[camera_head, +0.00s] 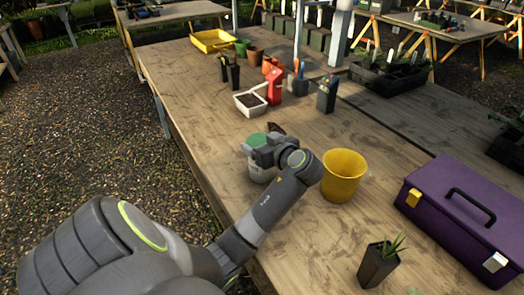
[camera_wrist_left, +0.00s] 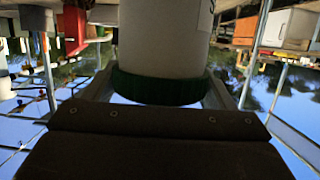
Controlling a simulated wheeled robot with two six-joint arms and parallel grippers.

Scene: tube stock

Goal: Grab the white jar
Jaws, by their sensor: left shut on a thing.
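The white jar (camera_head: 261,174) with a green lid (camera_head: 256,139) is upright at the wooden table's left side. My left gripper (camera_head: 262,152) is at the jar's upper part and shut on it, hiding some of its side. In the left wrist view, which is upside down, the white jar body (camera_wrist_left: 165,38) and dark green lid (camera_wrist_left: 158,87) fill the middle between the fingers. I cannot tell whether the jar's base touches the table. My right gripper is not in view.
A yellow pot (camera_head: 343,177) stands close to the right of my left wrist. A purple toolbox (camera_head: 468,215) and a small potted plant (camera_head: 378,264) are at the front right. Behind are a white tray of soil (camera_head: 250,104), a red item (camera_head: 274,86) and several pots. Bare wood lies between.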

